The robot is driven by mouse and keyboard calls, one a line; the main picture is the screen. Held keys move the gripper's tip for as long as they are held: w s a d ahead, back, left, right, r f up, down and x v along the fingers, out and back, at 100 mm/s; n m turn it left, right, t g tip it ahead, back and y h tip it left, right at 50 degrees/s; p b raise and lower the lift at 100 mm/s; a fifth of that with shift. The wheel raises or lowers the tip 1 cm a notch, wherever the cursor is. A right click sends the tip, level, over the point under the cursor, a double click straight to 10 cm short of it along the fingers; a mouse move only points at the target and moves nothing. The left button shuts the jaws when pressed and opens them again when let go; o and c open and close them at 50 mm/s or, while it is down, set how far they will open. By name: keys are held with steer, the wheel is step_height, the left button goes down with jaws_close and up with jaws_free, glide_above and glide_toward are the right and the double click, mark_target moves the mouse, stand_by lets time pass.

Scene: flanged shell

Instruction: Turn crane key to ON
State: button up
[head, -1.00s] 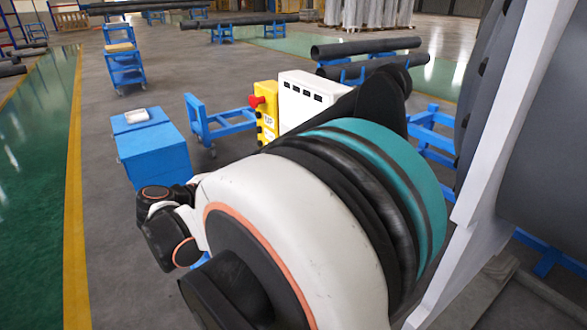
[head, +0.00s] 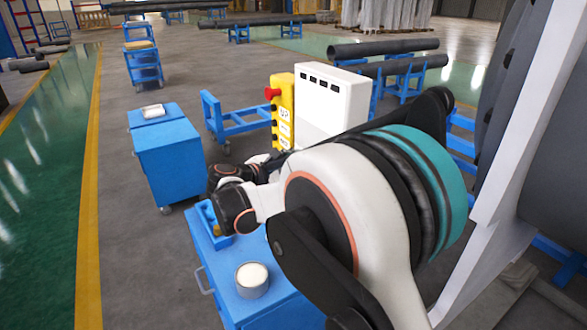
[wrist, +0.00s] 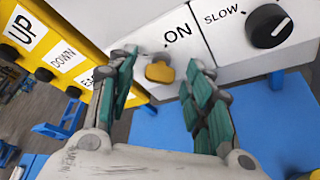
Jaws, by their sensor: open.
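The crane key (wrist: 160,70) is a small yellow-gold piece on a white control panel (wrist: 202,55), just left of and below the printed ON label (wrist: 177,33). My gripper (wrist: 161,64) is open, with its two green-padded fingers on either side of the key in the wrist view. The fingertips point at the panel; I cannot tell whether either touches it. Nothing is held. In the head view the white control box (head: 335,98) stands behind my arm, and the key and gripper fingers are hidden there.
A black knob (wrist: 268,26) marked SLOW is right of the key. A yellow pendant (head: 283,112) with a red button is left of the box. A blue cart (head: 222,285) carrying a tin (head: 252,279) stands below my arm. A blue cabinet (head: 168,160) stands left.

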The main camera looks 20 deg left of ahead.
steer(key=shift+w, duration=0.1)
steer(key=c, duration=1.1)
steer(key=shift+o, duration=0.3)
steer(key=shift+d+f, duration=0.1)
steer(key=shift+f+m+t+h+b, duration=0.15)
steer(key=shift+m+t+h+b, duration=0.6)
steer(key=shift+m, duration=2.05)
steer(key=shift+f+m+t+h+b, duration=0.15)
steer(key=shift+m+t+b, duration=1.05)
steer(key=shift+m, duration=1.6)
steer(key=shift+f+m+t+h+b, duration=0.3)
steer(key=shift+m+t+b, duration=0.65)
steer(key=shift+m, duration=1.85)
steer(key=shift+r, duration=0.1)
